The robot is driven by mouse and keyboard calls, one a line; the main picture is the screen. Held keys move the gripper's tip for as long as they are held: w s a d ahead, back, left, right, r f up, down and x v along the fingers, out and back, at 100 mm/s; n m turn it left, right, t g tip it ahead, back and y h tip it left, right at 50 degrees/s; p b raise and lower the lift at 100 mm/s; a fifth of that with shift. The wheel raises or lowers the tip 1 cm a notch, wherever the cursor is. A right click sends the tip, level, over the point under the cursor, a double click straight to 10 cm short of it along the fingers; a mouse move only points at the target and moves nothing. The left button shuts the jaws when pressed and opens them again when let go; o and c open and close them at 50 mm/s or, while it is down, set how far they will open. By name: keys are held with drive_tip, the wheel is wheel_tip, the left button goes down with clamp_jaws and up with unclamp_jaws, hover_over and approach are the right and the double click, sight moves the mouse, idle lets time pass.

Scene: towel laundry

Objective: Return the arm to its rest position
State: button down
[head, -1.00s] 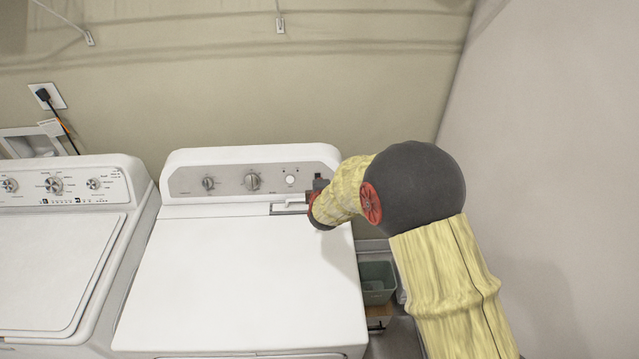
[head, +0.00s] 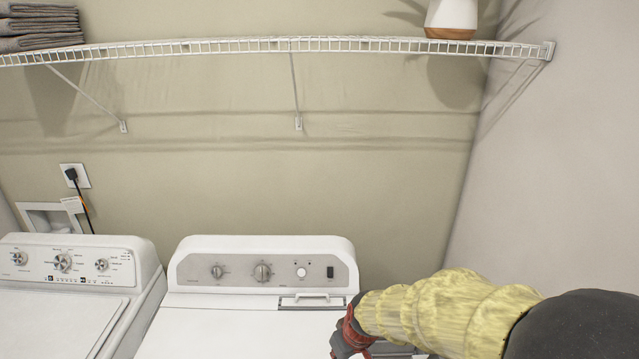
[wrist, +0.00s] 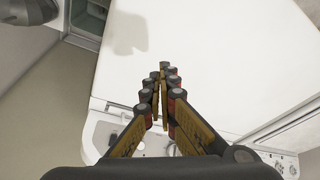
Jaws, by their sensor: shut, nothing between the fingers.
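My gripper (wrist: 164,75) is shut and empty in the wrist view, its fingers together above the white top of the right-hand machine. In the head view, my arm with its yellow sleeve comes in from the lower right. The dark and red end of my arm (head: 350,335) is at the right side of the white machine (head: 230,325), near a white handle (head: 312,297) below its control panel. The fingertips cannot be made out clearly there.
A second white machine (head: 50,325) stands at the left. A wire shelf (head: 230,46) above holds folded grey towels (head: 40,28) and a white pot (head: 450,15). A wall closes the right side. A narrow gap beside the machine shows in the wrist view (wrist: 88,22).

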drive_tip(key=s+d+r+m+t+h+b, duration=0.1)
drive_tip(key=s+d+r+m+b, duration=0.2)
drive_tip(key=s+d+r, duration=0.3)
drive_tip(key=s+d+r+m+t+b, duration=0.1)
drive_tip(key=s+d+r+b, duration=0.4)
drive_tip(key=s, duration=0.8)
drive_tip(key=d+r+m, duration=0.1)
drive_tip(key=d, duration=0.1)
drive_tip(key=shift+s+d+r+m+t+h, duration=0.3)
drive_tip(key=shift+s+d+r+m+h, duration=0.05)
drive_tip(key=shift+d+m+h, duration=0.05)
drive_tip(key=c, duration=2.6)
unclamp_jaws()
